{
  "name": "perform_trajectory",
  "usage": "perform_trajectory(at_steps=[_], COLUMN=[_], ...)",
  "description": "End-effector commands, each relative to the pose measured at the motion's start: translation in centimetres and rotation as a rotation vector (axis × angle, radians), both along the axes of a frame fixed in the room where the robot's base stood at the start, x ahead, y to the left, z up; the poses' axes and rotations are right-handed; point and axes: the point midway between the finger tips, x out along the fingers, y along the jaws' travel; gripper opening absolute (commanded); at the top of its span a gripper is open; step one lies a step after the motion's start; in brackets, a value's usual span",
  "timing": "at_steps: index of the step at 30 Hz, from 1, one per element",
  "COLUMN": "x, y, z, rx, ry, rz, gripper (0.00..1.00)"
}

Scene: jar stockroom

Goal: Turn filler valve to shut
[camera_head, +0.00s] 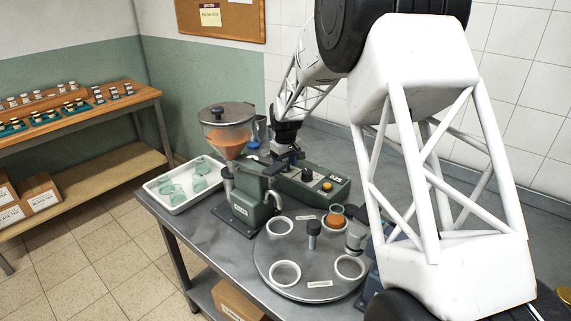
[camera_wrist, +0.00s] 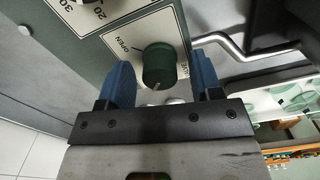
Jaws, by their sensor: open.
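The filler valve is a dark green round knob (camera_wrist: 160,65) on a pale label plate (camera_wrist: 115,28) in the wrist view. "OPEN" is printed left of it, and other print at its right is partly hidden. A pale mark shows at the knob's lower edge. My gripper (camera_wrist: 161,76) is open, with one blue finger on each side of the knob and gaps visible between. The knob cannot be made out there.
A turntable (camera_head: 285,248) with white rings holds a jar of orange powder (camera_head: 336,221). A white tray (camera_head: 171,204) of green glass jars stands left of the filler. A bent metal rod (camera_wrist: 240,48) runs right of the knob. A control box (camera_head: 322,186) stands behind.

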Motion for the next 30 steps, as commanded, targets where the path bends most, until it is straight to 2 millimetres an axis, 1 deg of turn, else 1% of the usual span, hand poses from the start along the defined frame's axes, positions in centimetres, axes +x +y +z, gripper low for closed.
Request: perform_trajectory(at_steps=[5,8,18,21,25,30], x=[0.0,0.0,0.0,0.0,0.0,0.0], y=[0.0,0.0,0.0,0.0,0.0,0.0], z=[0.7,1.6,5.8,6.8,7.5,7.8], rx=[0.001,0.001,0.0,0.0,0.0,-0.001], ry=[-0.001,-0.001,-0.002,-0.001,0.0,0.001], rz=[0.0,0.0,0.0,0.0,0.0,0.0], gripper=[0.59,0.59,0.59,0.59,0.59,0.59])
